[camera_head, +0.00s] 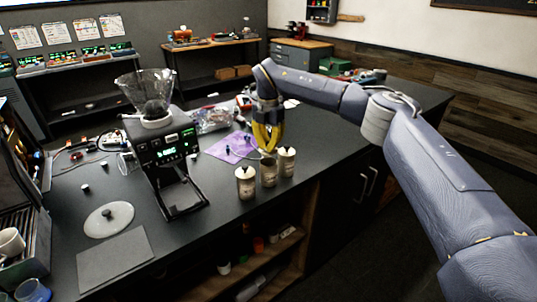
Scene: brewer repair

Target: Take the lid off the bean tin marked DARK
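Three small tins with labels stand in a row near the counter's front edge: a left tin (245,183), a middle tin (268,174) and a right tin (287,163). The left and right tins wear pale lids with dark knobs. The labels are too small to read, so I cannot tell which is DARK. My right gripper (267,150) points down just above the middle tin, its yellow fingers close to the tin's top. The fingers hide that top, so I cannot tell whether they hold a lid. My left gripper is out of view.
A grinder (165,150) with a clear hopper stands left of the tins. A purple sheet (232,147) with small parts lies behind the tins. The counter right of the tins looks clear.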

